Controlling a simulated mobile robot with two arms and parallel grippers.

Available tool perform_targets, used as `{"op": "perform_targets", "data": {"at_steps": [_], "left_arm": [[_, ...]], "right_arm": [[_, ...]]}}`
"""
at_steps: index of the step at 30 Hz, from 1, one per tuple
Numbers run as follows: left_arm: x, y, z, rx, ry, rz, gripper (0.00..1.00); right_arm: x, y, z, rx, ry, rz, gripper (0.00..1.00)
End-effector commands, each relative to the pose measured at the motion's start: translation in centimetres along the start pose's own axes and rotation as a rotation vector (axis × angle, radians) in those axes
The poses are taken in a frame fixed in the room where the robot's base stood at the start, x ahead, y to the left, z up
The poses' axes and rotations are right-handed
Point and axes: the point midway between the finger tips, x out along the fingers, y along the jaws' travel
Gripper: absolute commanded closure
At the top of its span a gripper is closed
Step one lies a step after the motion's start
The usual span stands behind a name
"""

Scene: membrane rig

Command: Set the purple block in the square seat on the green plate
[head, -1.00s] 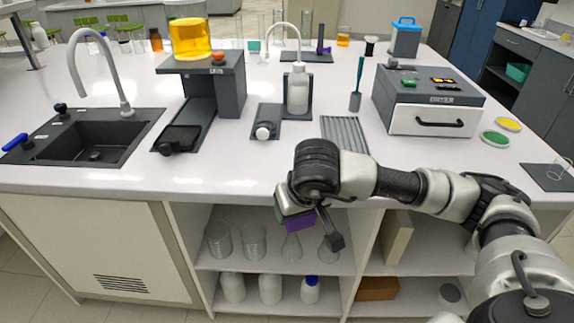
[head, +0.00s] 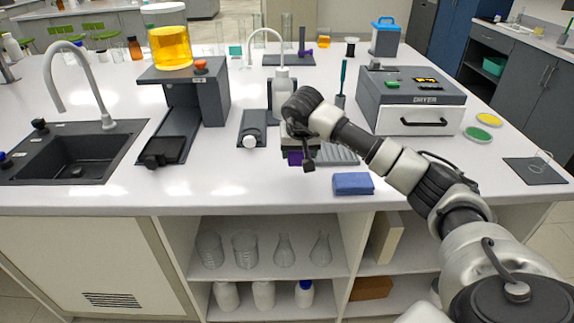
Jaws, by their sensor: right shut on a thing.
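The purple block (head: 295,159) is in my right gripper (head: 302,152), mostly hidden by the gripper; only a small purple part shows. My right gripper is shut on it over the front middle of the bench, in front of the grey ribbed mat. Whether the block touches anything below cannot be told. A flat green disc (head: 477,134) lies at the right, beside the dryer; I cannot make out a square seat on it, nor tell if it is the green plate. My left gripper is not in view.
A blue block (head: 353,184) lies near the front edge of the white bench (head: 230,188). The ribbed mat (head: 338,155) lies behind it. The dryer (head: 412,105) stands right, a yellow disc (head: 489,119) beside it. A sink (head: 75,160) is at left.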

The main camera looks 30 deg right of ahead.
Motion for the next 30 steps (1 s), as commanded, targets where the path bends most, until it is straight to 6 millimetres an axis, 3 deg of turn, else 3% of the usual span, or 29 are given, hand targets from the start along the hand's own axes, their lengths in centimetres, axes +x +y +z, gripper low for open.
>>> {"op": "perform_targets", "data": {"at_steps": [3,7,17,29,30], "left_arm": [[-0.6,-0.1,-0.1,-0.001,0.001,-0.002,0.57],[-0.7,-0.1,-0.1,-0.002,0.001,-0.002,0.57],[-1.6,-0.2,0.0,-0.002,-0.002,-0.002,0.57],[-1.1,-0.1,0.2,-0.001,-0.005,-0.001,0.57],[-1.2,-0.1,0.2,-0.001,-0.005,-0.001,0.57]], "right_arm": [[1.1,-2.1,0.1,0.0,-0.001,-0.002,0.65],[1.8,-3.0,0.3,0.0,0.001,0.0,0.65],[5.3,-3.1,1.8,0.001,-0.001,0.0,0.65],[6.0,-3.0,2.0,0.0,0.002,0.0,0.65],[5.9,-3.1,2.0,0.0,0.001,0.0,0.32]]}}
